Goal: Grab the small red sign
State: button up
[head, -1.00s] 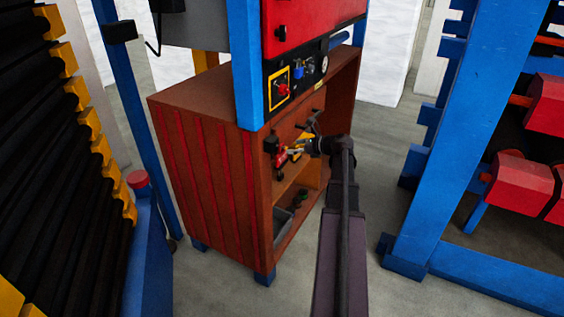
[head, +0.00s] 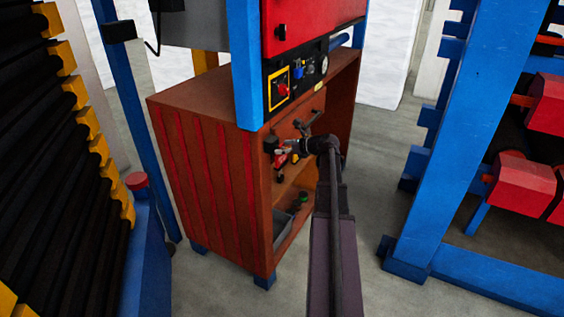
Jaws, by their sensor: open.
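A small red piece (head: 280,158), which looks like the small red sign, hangs at the front of the brown cabinet (head: 210,180), just below the panel. It is too small to read. My gripper (head: 287,147) is open, right at the upper right of the red piece, and overlaps it in the picture. I cannot tell whether the fingers touch it or go around it. A small yellow piece (head: 295,158) shows just under the gripper and is partly hidden by it.
A black panel strip (head: 308,72) with a red knob on a yellow plate (head: 278,88) is above. A dark handle (head: 305,125) sticks out close to the gripper. The open shelf below holds a grey bin (head: 283,222). A blue rack (head: 440,160) stands to the right.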

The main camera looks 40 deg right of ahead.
jog(key=shift+w+a+f, duration=0.1)
jog(key=shift+w+a, duration=0.05)
jog(key=shift+w, duration=0.2)
dwell(0.3)
grip_shut()
